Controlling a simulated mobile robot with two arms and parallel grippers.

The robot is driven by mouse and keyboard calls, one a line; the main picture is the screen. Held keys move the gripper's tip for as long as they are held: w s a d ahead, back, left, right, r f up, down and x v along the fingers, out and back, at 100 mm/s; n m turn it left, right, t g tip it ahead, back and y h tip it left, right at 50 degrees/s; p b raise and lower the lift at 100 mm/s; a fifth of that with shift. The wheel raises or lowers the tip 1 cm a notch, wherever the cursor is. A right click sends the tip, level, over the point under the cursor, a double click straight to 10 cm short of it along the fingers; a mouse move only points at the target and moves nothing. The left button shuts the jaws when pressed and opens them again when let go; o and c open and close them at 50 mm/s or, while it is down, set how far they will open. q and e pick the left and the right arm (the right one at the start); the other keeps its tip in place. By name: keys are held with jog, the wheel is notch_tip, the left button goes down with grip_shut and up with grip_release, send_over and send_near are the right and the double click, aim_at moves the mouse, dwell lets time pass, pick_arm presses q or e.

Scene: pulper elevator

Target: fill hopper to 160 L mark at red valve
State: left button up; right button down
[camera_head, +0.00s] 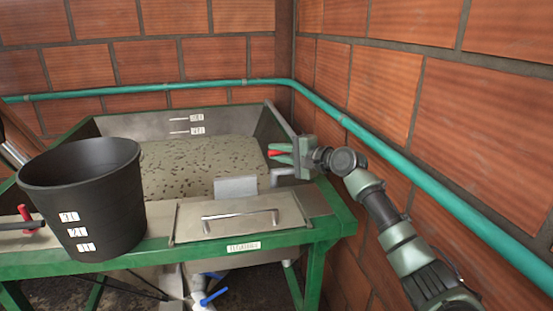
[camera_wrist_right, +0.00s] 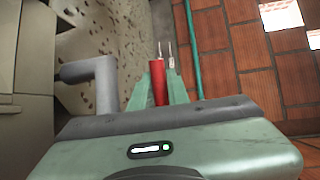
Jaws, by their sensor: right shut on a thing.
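The hopper (camera_head: 112,124) is a grey steel trough in a green frame, holding murky grey-brown water with dark specks floating on it. Two white level marks with labels (camera_head: 197,118) are on its back wall, too small to read surely. The water surface lies just below the lower mark. My right gripper (camera_head: 279,153) is at the hopper's right rim, shut on the red valve handle (camera_head: 275,152). In the right wrist view, the red handle (camera_wrist_right: 159,83) stands between the two green fingers. A grey spout (camera_wrist_right: 100,85) bends down beside it over the water. My left gripper is not in view.
A black bucket (camera_head: 88,195) with number labels stands at the front left. A steel lid with a handle (camera_head: 240,215) covers the front. A blue-handled valve (camera_head: 213,296) sits below. A teal pipe (camera_head: 400,173) runs along the brick walls, close to my right arm.

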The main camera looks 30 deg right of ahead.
jog(key=shift+s+d+f+n+g+y+b, duration=0.1)
jog(key=shift+s+f+n+g+y+b, duration=0.35)
jog(key=shift+n+y+b, duration=0.45)
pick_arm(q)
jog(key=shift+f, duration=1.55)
pick_arm(e)
jog(key=shift+s+r+n+g+y, duration=0.3)
jog(key=shift+s+n+g+y, duration=0.25)
jog(key=shift+y, duration=0.35)
jog(key=c, duration=1.4)
grip_release()
jog(key=shift+o, duration=0.2)
jog(key=shift+w, duration=0.1)
